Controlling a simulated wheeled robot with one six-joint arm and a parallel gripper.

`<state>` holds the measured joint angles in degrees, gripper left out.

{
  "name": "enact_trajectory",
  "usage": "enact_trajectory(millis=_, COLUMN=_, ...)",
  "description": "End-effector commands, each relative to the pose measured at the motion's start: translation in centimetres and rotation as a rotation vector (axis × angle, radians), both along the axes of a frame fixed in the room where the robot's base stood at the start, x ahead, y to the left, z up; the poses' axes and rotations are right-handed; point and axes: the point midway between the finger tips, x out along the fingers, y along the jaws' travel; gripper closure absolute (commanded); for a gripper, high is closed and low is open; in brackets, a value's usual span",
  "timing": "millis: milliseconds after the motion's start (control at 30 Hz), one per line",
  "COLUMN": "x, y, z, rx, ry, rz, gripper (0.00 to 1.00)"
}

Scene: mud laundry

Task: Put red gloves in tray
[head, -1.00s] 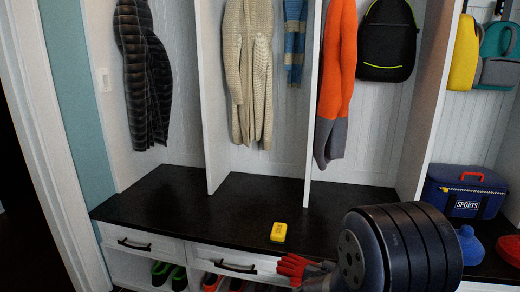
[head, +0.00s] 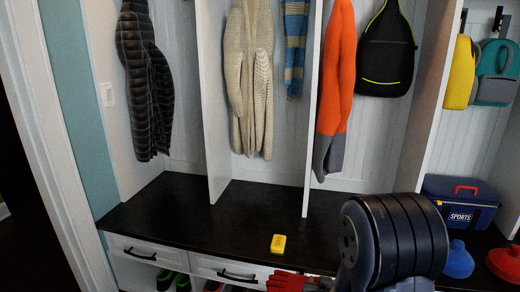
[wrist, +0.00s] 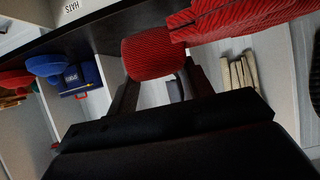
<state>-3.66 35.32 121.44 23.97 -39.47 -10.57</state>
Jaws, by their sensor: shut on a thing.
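The red gloves (head: 288,281) show at the bottom of the head view, in front of the bench and partly cut off by the frame. In the wrist view the ribbed red gloves (wrist: 155,57) lie between the fingers of my gripper (wrist: 158,80), and more of the red fabric reaches to the upper right. My gripper is shut on them. In the head view my arm hides most of the gripper. I cannot make out a tray in either view.
A black bench top (head: 190,212) runs across, with a yellow block (head: 278,244) on it. White drawers (head: 140,250) and shoes (head: 172,281) are below. Clothes hang above. A blue SPORTS bag (head: 460,203) and a blue cap (head: 458,262) are at right.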

Motion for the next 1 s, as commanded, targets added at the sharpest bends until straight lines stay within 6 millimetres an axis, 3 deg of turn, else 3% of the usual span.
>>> enact_trajectory(millis=33, x=-0.3, y=-0.2, z=1.4, rx=-0.001, ry=0.004, rz=0.008, gripper=0.74)
enact_trajectory(millis=600, x=-3.5, y=1.2, z=6.8, rx=0.0, ry=0.005, rz=0.169, gripper=0.74)
enact_trajectory(millis=1000, x=-4.9, y=2.3, z=8.1, rx=0.0, ry=0.0, rz=0.235, gripper=0.74)
